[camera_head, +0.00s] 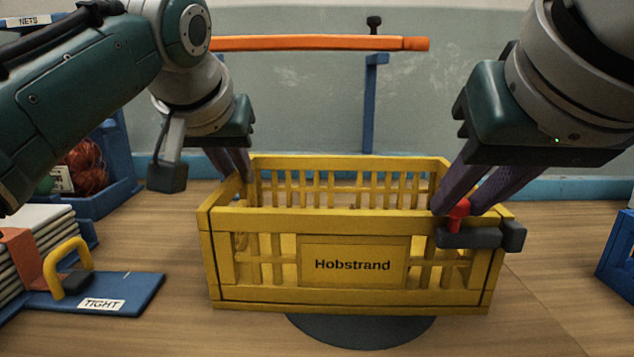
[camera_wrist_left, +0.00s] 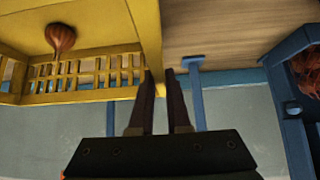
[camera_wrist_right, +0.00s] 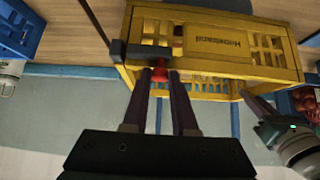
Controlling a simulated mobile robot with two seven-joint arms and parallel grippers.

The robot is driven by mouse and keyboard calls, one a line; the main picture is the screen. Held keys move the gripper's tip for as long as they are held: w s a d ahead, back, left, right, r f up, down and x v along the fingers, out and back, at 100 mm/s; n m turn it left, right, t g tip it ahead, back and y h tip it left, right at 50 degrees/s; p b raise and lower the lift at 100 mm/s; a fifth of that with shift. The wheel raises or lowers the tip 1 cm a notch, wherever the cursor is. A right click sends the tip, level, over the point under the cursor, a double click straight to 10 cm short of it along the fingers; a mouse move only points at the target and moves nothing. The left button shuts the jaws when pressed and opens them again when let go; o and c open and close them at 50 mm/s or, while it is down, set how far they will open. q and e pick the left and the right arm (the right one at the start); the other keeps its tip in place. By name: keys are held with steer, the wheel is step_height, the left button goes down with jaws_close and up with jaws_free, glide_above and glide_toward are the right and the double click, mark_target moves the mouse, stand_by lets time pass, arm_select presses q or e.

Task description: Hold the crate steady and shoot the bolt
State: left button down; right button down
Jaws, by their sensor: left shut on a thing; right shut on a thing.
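The yellow crate (camera_head: 255,296), labelled Hobstrand, stands on a dark round disc on the wooden table. My left gripper (camera_head: 240,177) is shut on the crate's left wall; in the left wrist view its fingers (camera_wrist_left: 160,76) straddle that wall (camera_wrist_left: 148,30). A dark grey bolt (camera_head: 470,238) lies across the crate's front right top corner, with a red knob (camera_head: 458,211) on it. My right gripper (camera_head: 452,203) is shut on the red knob, which also shows between the fingers in the right wrist view (camera_wrist_right: 160,72). The fingers partly hide the knob.
An orange bar (camera_head: 315,43) on a blue post (camera_head: 370,105) stands behind the crate. A blue board (camera_head: 125,290) marked TIGHT with a yellow shackle-shaped piece (camera_head: 66,262) lies at left. Blue bins stand at both sides. A brown round thing (camera_wrist_left: 60,38) is inside the crate.

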steer(key=shift+s+d, duration=0.1)
steer(key=shift+d, duration=1.45)
arm_select(q)
steer(key=shift+a, duration=0.15)
arm_select(e)
steer(key=shift+d, duration=0.1)
steer(key=c, duration=0.7)
jaws_free()
step_height(320, 180, up, 8)
stand_by(0.3)
